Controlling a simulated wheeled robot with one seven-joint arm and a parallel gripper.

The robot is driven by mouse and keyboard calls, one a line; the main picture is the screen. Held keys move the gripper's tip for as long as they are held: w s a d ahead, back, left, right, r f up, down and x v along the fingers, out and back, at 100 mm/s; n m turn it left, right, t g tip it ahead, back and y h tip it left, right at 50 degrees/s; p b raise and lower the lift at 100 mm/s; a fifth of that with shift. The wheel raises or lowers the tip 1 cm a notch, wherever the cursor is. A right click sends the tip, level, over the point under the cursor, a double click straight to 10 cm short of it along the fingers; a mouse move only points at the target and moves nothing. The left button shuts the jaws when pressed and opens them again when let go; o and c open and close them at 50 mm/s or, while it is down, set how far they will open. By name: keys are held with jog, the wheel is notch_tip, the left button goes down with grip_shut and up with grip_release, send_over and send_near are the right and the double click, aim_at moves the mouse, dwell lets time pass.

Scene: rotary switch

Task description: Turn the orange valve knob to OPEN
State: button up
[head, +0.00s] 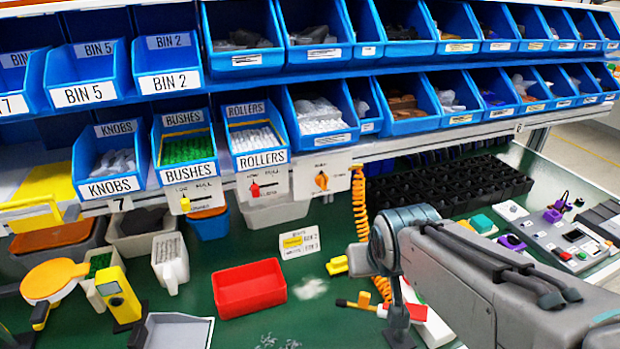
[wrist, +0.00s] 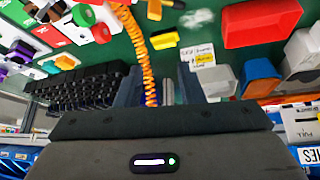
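The orange valve knob (head: 321,180) sits on a white plate under the lower bin row in the head view. Its pointer is tilted; the plate's small lettering is too small to read. I cannot make out the knob in the wrist view. My gripper (wrist: 168,88) shows in the wrist view as two dark fingers with a gap between them, seemingly empty. In the head view my arm reaches in from the right, and its end is below and to the right of the knob, apart from it. The fingers are not clear there.
A red-knobbed control (head: 255,189) and a yellow-knobbed control (head: 185,203) are left of the orange knob. An orange coiled hose (head: 360,205) hangs close to its right. A red tray (head: 249,288) and black crates (head: 450,185) are on the green bench. Blue bins overhang above.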

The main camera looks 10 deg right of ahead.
jog(key=w+d+f+t+b, duration=0.2)
jog(key=w+t+b, duration=0.25)
jog(key=w, duration=0.45)
jog(key=n+t+y, duration=0.3)
jog(key=t+y, duration=0.2)
jog(key=t, duration=0.2)
send_near(325, 180)
jog(key=shift+h, duration=0.4)
jog(key=w, duration=0.3)
jog(key=w+a+p, duration=0.1)
jog(key=w, duration=0.2)
jog(key=w+a, duration=0.1)
jog(key=w, duration=0.2)
jog(key=shift+r, duration=0.1)
